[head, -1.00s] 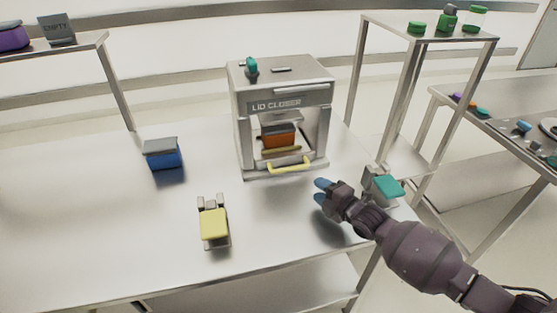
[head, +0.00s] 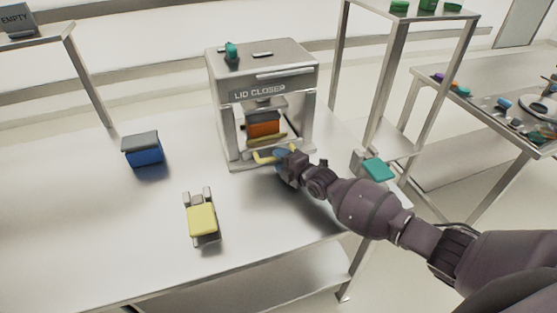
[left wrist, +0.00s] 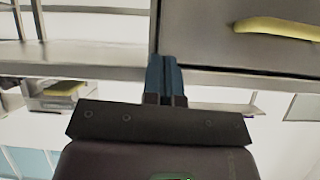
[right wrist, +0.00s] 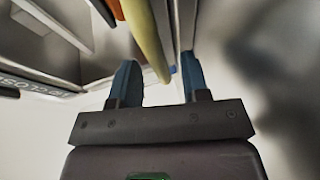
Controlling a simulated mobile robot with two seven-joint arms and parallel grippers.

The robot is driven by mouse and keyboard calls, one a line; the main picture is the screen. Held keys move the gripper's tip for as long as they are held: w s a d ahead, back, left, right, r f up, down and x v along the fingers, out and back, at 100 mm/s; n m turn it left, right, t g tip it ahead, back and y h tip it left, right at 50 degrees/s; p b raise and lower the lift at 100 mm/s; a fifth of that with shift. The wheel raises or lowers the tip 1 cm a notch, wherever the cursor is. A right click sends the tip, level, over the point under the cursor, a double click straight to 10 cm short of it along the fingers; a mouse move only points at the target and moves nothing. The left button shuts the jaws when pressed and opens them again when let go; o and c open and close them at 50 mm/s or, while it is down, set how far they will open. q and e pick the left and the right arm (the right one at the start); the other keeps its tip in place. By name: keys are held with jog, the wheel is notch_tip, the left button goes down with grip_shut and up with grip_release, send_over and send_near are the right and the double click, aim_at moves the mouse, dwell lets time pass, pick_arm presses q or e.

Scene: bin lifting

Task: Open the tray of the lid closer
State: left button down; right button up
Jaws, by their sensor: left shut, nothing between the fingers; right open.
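The lid closer (head: 262,55) is a steel box-shaped machine on the table in the head view. An orange bin (head: 264,129) with a dark top sits inside it. A yellow handle (head: 262,157) is at the low front of the machine, partly hidden by my gripper. My right gripper (head: 283,158) is at the right end of this handle. In the right wrist view, the blue fingers (right wrist: 158,68) are apart, with a yellow bar (right wrist: 146,38) between them; no grip shows. My left gripper (left wrist: 165,60) is shut and empty, out of the head view.
A blue bin (head: 146,154) with a grey lid and a yellow-topped device (head: 202,222) stand left on the table (head: 110,235). A teal-topped device (head: 377,168) is at the right edge. A shelf (head: 420,18) rises behind. The left wrist view shows a steel panel (left wrist: 225,50) with a yellow handle.

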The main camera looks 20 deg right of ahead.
jog(key=shift+w+a, duration=0.25)
jog(key=shift+w, duration=0.3)
jog(key=shift+c, duration=0.3)
